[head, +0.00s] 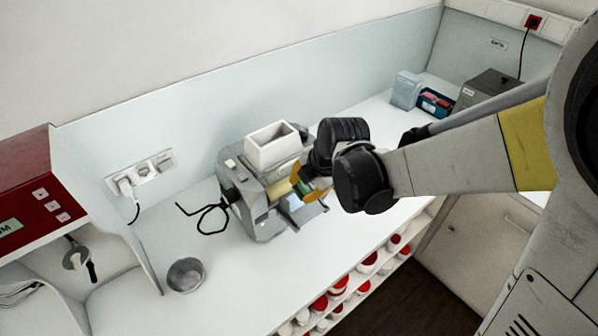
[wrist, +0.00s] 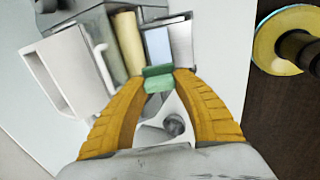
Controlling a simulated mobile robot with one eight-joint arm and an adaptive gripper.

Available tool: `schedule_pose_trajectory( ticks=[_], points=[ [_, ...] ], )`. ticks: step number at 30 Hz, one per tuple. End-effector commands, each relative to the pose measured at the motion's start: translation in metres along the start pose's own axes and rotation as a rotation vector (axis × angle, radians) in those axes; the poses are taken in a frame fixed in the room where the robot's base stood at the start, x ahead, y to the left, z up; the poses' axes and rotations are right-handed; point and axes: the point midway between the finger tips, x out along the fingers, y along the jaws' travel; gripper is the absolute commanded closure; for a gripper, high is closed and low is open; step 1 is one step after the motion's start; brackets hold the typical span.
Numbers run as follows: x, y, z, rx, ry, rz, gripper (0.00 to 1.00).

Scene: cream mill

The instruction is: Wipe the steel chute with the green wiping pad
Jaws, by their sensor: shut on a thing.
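My gripper (head: 302,188) has its yellow fingers at the front of the grey mill (head: 262,222). In the wrist view, my gripper (wrist: 158,82) is shut on the green wiping pad (wrist: 158,73). The pad shows only as a small green patch in the head view (head: 304,187). A pale bluish, shiny strip, which looks like the steel chute (wrist: 157,44), lies just beyond the pad beside the cream roller (wrist: 128,42). I cannot tell whether the pad touches it. In the head view my fingers hide part of the mill's front.
A white hopper (head: 272,152) sits on top of the mill. A metal bowl (head: 186,274) stands to its front left, and a black cable (head: 208,220) lies beside it. Boxes (head: 406,90) stand at the back right. Red-topped jars (head: 338,285) fill shelves below the counter edge.

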Motion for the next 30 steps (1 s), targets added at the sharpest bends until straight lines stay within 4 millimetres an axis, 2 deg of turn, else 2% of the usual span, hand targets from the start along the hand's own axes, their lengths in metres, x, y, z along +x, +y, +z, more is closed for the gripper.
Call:
schedule_pose_trajectory(
  ticks=[18,24,30],
  points=[
    [0.079,-0.002,-0.001,0.001,0.000,0.000,0.91],
    [0.074,-0.030,0.000,0.003,-0.001,0.000,0.91],
    [0.073,-0.045,0.000,0.003,0.000,0.000,0.91]
  ],
)
